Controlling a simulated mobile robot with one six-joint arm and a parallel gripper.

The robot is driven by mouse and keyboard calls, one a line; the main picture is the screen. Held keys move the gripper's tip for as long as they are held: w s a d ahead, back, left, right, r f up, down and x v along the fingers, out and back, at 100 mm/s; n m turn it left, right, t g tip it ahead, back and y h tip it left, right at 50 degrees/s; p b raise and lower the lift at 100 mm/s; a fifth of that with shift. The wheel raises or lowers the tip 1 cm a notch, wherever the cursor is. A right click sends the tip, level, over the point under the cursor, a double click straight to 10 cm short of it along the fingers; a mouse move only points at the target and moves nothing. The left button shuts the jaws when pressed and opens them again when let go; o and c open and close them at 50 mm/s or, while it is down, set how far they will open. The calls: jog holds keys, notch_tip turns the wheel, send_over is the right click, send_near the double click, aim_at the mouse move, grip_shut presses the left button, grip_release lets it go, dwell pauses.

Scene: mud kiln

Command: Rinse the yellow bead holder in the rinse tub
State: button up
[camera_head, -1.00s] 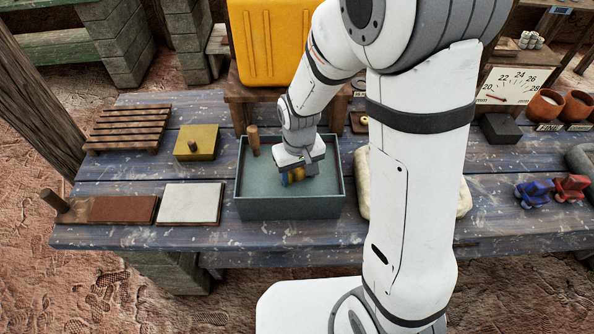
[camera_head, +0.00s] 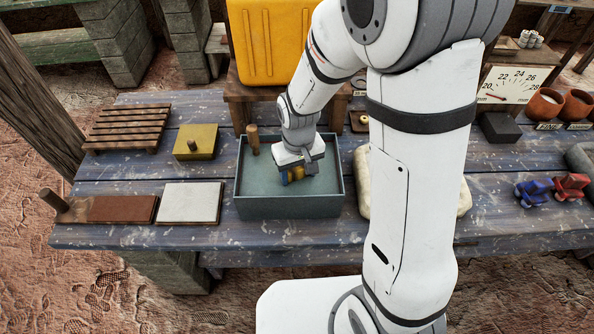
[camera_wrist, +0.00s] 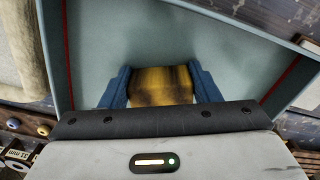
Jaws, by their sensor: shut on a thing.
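The rinse tub (camera_head: 254,207) is a grey-blue open box on the table, with a flat bluish surface inside. My gripper (camera_head: 296,175) reaches down inside its walls, right of the middle. Its blue fingers are shut on the yellow bead holder (camera_head: 298,173), of which only a small yellow part shows in the head view. In the wrist view, the holder (camera_wrist: 162,84) sits between both fingers, yellow with dark brown smears across its face. Its underside is hidden, so I cannot tell how deep it sits or whether it touches the tub floor.
A wooden peg (camera_head: 253,138) stands at the tub's back left corner. A yellow jerrycan (camera_head: 270,40) stands on a stand behind. Left lie a slatted rack (camera_head: 128,128), a yellow block (camera_head: 196,142) and brown and white slabs (camera_head: 190,203). A pale bag-like thing (camera_head: 364,182) is close right.

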jog(key=shift+f+b, duration=0.35)
jog(key=shift+b, duration=0.1)
dwell(1.8)
jog(key=shift+r, duration=0.1)
notch_tip(320, 180, up, 12)
jog(key=p, duration=0.8)
jog(key=shift+p, duration=0.35)
dwell(1.3)
